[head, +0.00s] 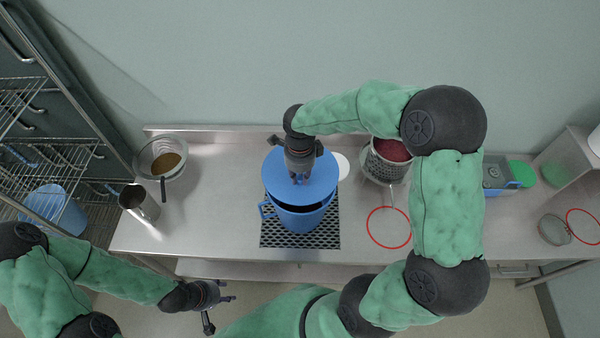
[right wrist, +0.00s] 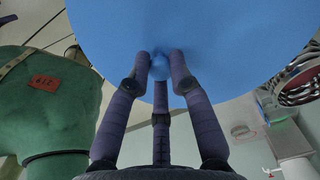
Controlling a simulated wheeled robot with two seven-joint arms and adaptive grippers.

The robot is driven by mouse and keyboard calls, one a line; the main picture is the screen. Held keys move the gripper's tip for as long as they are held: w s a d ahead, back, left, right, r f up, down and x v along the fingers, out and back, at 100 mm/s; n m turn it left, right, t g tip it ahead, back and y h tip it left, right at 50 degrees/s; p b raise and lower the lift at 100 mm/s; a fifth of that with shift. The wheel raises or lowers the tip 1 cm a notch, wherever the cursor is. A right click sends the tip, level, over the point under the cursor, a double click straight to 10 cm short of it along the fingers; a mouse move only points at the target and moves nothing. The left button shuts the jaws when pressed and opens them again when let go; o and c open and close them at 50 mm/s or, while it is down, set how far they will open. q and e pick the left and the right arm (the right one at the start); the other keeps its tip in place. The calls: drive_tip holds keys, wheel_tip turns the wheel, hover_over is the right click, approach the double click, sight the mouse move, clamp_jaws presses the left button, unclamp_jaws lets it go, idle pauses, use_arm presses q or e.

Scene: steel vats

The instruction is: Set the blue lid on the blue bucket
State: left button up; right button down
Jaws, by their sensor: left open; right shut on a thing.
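The blue bucket (head: 298,220) stands on a black grid mat (head: 268,240) on the steel counter, its handle to the left. The blue lid (head: 318,182) is over the bucket's back part, and a dark gap shows at the front of the opening. I cannot tell whether the lid touches the rim. My right gripper (head: 299,178) is shut on the lid's knob from above. In the right wrist view the fingers (right wrist: 161,62) close around the blue knob under the broad lid surface. My left gripper (head: 222,292) is open and empty, low in front of the counter.
On the counter's left are a strainer bowl with brown contents (head: 160,158) and a steel jug (head: 138,203). Right of the bucket are a perforated basket with red contents (head: 388,158) and a red ring (head: 389,228). A wire rack (head: 70,150) stands left.

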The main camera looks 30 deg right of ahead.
sight(300, 184)
drive_tip(key=shift+w+d+f, duration=0.1)
drive_tip(key=shift+w, duration=0.1)
drive_tip(key=shift+b, duration=0.55)
drive_tip(key=shift+s+f+b, duration=0.1)
drive_tip(key=shift+f+b, duration=2.2)
drive_tip(key=shift+f, duration=0.05)
drive_tip(key=shift+f+b, duration=0.2)
drive_tip(key=shift+b, duration=0.2)
drive_tip(key=shift+f+b, duration=0.5)
drive_tip(key=shift+b, duration=0.15)
